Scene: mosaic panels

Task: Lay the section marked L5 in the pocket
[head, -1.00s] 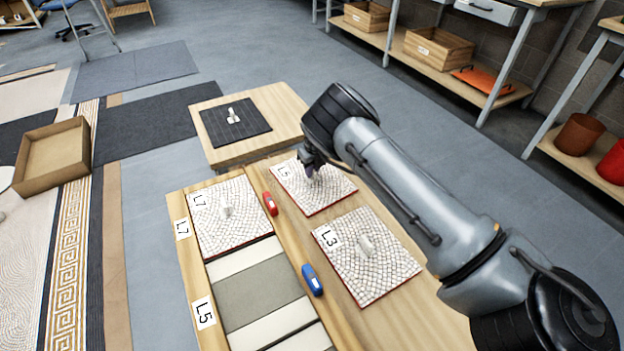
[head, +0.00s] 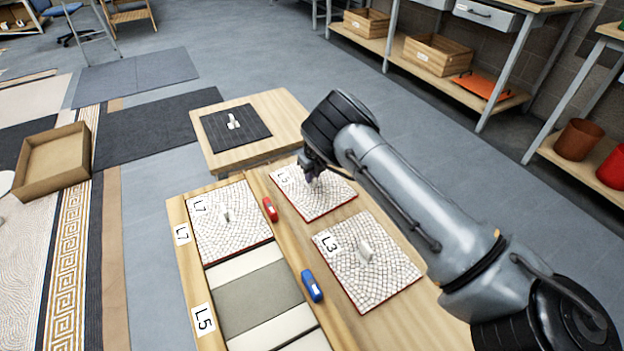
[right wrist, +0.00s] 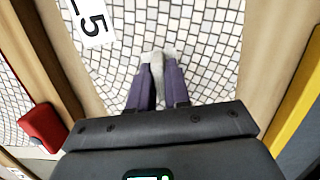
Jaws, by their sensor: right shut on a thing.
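The L5 section (head: 328,200) is a square of white mosaic with a red edge, lying on the wooden table behind the L3 section (head: 385,275). Its label and mosaic face also show in the right wrist view (right wrist: 205,60). My right gripper (head: 312,178) is over it, shut on its pale knob; in the right wrist view the purple fingers (right wrist: 158,85) stand on both sides of the knob (right wrist: 158,58). The pocket (head: 258,300), grey with pale strips, is in the tray marked L5 at front left. The L7 section (head: 245,235) lies behind the pocket. My left gripper is not in view.
A red clip-like block (head: 270,209) and a blue one (head: 312,286) lie on the wood between the tray and the loose sections. A small wooden table (head: 285,115) with a dark mat (head: 245,138) stands behind. A cardboard box (head: 52,160) is at left.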

